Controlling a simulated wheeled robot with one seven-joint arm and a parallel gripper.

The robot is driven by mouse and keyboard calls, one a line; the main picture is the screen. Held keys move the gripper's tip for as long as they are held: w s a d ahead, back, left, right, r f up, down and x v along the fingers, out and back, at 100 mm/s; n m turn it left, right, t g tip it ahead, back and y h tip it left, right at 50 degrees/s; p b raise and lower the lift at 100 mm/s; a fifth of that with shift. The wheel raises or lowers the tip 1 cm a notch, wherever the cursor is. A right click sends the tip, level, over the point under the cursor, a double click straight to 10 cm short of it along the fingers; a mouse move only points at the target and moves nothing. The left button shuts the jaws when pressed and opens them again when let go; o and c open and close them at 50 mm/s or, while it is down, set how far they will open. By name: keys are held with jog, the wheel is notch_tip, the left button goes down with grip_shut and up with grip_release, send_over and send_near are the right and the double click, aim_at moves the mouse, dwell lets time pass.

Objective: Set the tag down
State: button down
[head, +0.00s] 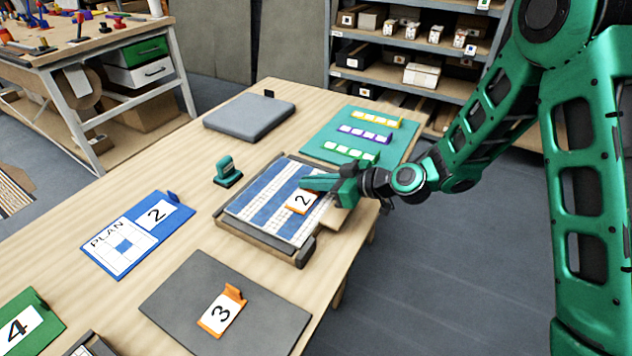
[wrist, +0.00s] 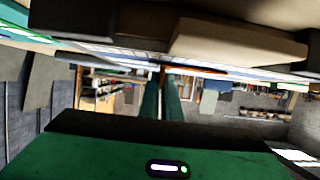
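An orange tag (head: 300,202) with a white face marked 2 is at the right part of a blue-and-white mosaic panel (head: 262,200) in a dark tray. My gripper (head: 318,183) reaches in from the right, low over the panel. In the wrist view its two green fingers (wrist: 161,100) are close together, with the orange tag (wrist: 195,69) seen edge-on at their tips and its tab between them. The tag lies flat along the panel surface; whether it touches cannot be told. The fingers partly hide its tab in the head view.
A green stamp-like tool (head: 228,173) stands left of the tray. A grey slab (head: 250,117), a teal board with tile strips (head: 345,125), a blue plan board (head: 122,243), and a dark mat (head: 175,296) with an orange 3 tag (head: 220,314) surround it. Bare wood lies between.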

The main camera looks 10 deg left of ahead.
jog(key=shift+f, duration=0.1)
jog(key=c, duration=2)
grip_release()
jog(key=shift+r, duration=0.2)
jog(key=v, duration=1)
jog(key=shift+s+d, duration=0.1)
jog(key=shift+d, duration=0.3)
jog(key=shift+s+d+r, duration=0.25)
jog(key=shift+d, duration=0.25)
